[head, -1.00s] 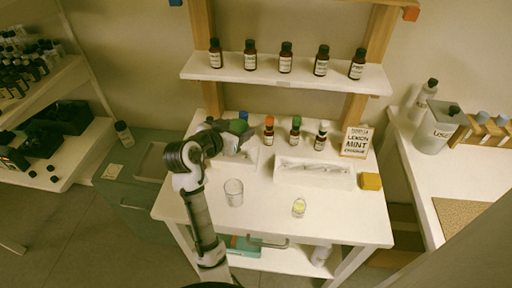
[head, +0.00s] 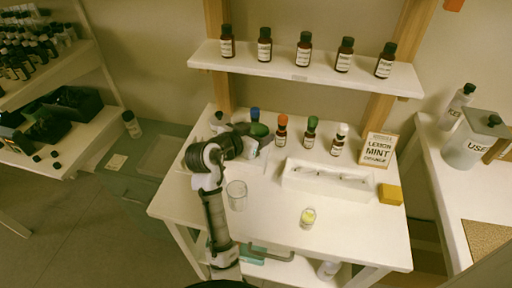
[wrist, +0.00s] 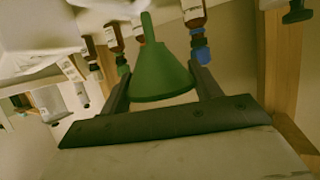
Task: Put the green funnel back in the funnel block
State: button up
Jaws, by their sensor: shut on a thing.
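The green funnel (wrist: 160,70) is in my gripper (wrist: 162,85), whose two dark fingers are shut on either side of its wide cone. In the wrist view, which looks upside down, its narrow stem points to the top of the picture. In the head view the funnel (head: 259,130) shows as a small green shape at the end of my gripper (head: 252,138), above the back left of the white table, in front of the blue-capped bottle (head: 254,115). A low white block, possibly the funnel block, lies below my gripper, largely hidden by my arm; its holes cannot be made out.
Bottles with orange (head: 282,133), green (head: 311,133) and white (head: 339,141) caps stand along the table's back. A white tray (head: 325,190), a glass beaker (head: 237,196), a small yellow-filled glass (head: 307,217) and a yellow block (head: 391,194) are on the table. A bottle shelf (head: 300,72) hangs above.

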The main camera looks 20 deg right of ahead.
jog(key=shift+f+b, duration=1.15)
jog(key=shift+f, duration=0.5)
jog(key=shift+f+b, duration=0.35)
jog(key=shift+f, duration=0.15)
jog(key=o, duration=1)
jog(key=shift+r, duration=0.1)
jog(key=shift+o, duration=0.2)
jog(key=shift+r+p, duration=0.45)
jog(key=shift+r, duration=0.05)
jog(key=b+v, duration=0.2)
jog(key=v, duration=1)
jog(key=shift+w+a, duration=0.1)
